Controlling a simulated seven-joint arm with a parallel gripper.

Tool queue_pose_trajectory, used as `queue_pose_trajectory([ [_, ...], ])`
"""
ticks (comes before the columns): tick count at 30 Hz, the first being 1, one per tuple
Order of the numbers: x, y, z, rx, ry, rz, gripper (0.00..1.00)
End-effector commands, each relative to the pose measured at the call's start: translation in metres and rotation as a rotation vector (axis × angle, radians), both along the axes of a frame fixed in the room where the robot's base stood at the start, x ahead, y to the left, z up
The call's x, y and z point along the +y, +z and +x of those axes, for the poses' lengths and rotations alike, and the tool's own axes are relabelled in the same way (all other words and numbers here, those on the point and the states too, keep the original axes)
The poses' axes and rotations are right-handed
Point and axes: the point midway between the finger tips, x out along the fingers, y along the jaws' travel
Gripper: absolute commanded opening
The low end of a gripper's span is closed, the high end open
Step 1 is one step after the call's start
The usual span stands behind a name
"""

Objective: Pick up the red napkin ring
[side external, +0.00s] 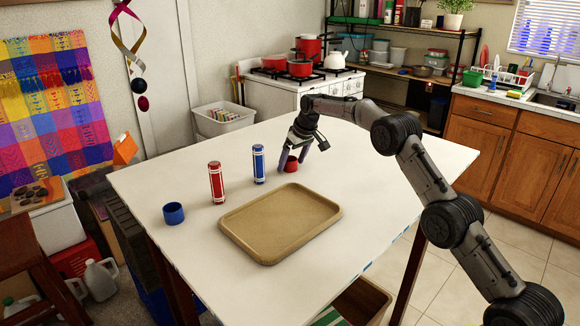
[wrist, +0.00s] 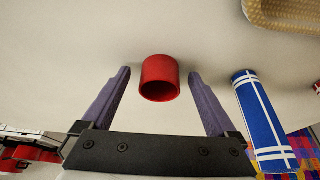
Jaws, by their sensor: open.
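The red napkin ring (side external: 291,164) stands on the white table, partly hidden by my gripper in the side external view. In the wrist view the red napkin ring (wrist: 160,78) shows between the two fingertips, slightly beyond them, with its dark opening facing the camera. My gripper (side external: 292,160) is low over the table and open, with one finger on each side of the ring. In the wrist view my gripper (wrist: 160,74) shows gaps between both fingers and the ring, and it holds nothing.
A blue and white cylinder (side external: 258,164) stands left of my gripper and also shows in the wrist view (wrist: 261,120). A red and white cylinder (side external: 216,183) and a blue ring (side external: 173,213) stand farther left. An empty tan tray (side external: 232,246) lies in front. The table's right side is clear.

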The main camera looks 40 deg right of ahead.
Motion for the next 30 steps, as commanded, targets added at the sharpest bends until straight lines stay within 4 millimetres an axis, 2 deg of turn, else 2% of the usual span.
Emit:
queue_pose_trajectory([
  [3,0.0001,0.0004,0.0000,0.000,0.000,0.000,0.93],
  [18,0.0000,0.0007,-0.0002,0.000,0.000,0.000,0.03],
  [30,-0.0001,0.0065,0.0003,-0.003,0.000,0.000,0.01],
])
